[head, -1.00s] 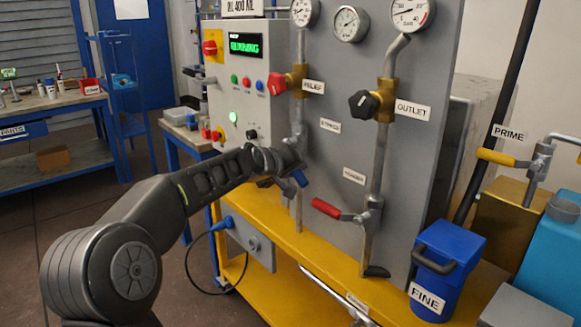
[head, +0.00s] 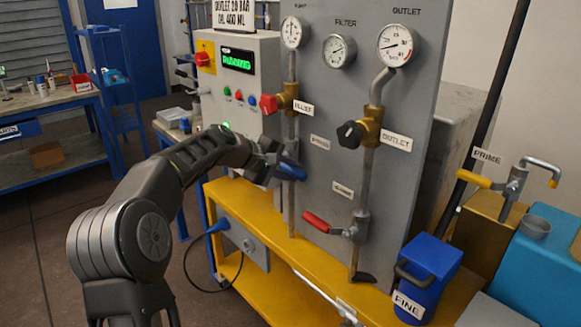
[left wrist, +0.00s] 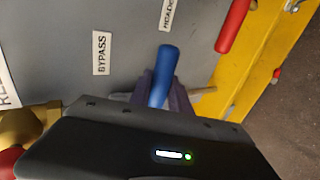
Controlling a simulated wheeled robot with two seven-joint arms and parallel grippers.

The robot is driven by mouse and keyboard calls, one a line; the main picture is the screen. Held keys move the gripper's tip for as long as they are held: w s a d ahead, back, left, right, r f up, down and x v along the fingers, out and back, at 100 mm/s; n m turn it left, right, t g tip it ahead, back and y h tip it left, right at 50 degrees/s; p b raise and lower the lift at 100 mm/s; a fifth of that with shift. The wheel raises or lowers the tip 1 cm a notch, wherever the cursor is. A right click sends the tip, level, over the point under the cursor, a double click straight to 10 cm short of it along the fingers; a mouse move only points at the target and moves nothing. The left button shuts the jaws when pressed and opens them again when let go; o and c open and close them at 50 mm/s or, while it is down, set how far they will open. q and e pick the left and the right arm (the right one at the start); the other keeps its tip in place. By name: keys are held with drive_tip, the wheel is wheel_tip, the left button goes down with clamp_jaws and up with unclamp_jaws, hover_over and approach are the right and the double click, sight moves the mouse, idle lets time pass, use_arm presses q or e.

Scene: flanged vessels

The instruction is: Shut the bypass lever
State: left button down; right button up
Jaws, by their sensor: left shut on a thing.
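The bypass lever has a blue handle (head: 291,171) at the left pipe on the grey panel (head: 345,105). In the head view the handle points right and slightly down. My left gripper (head: 274,164) is at the lever, partly hidden by its own wrist. In the left wrist view the blue handle (left wrist: 168,62) sticks out from between the dark fingers (left wrist: 165,92), which are shut on it. The BYPASS label (left wrist: 102,53) is on the panel beside it. The lever's pivot is hidden behind my gripper. My right gripper is not in view.
A red-handled lever (head: 318,223) is low on the right pipe. Red (head: 270,104) and black (head: 350,134) knobs sit above. The control box (head: 238,85) is behind my left arm. A yellow bench (head: 262,225) runs below; a blue FINE canister (head: 425,270) stands at right.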

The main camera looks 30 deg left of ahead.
use_arm(q)
drive_tip(key=shift+r, duration=0.1)
drive_tip(key=c, duration=1.2)
unclamp_jaws()
drive_tip(key=v, duration=0.7)
drive_tip(key=shift+s+a+r, duration=0.15)
drive_tip(key=shift+s, duration=0.1)
